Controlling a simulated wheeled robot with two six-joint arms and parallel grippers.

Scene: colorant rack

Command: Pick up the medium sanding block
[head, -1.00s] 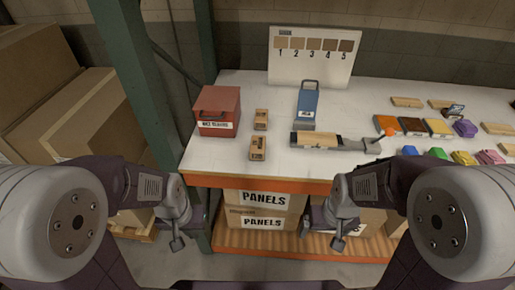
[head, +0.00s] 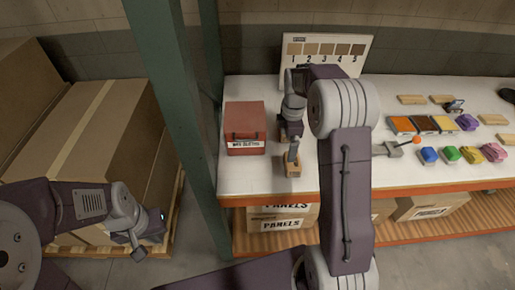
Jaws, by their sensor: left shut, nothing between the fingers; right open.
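A small tan wooden block (head: 291,169) with a dark label lies near the front edge of the table, right of the red box. I cannot read which grade it is. My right gripper (head: 292,153) is open, reaching down directly over this block; I cannot tell whether the fingers touch it. A row of orange (head: 401,124), brown (head: 424,124) and yellow (head: 444,124) blocks lies further right; their labels are unreadable. My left gripper (head: 140,250) is shut and empty, low at the left, away from the table.
A red box (head: 245,128) stands left of the block. Coloured pieces (head: 452,154) lie front right. A green post (head: 180,110) stands left of the table.

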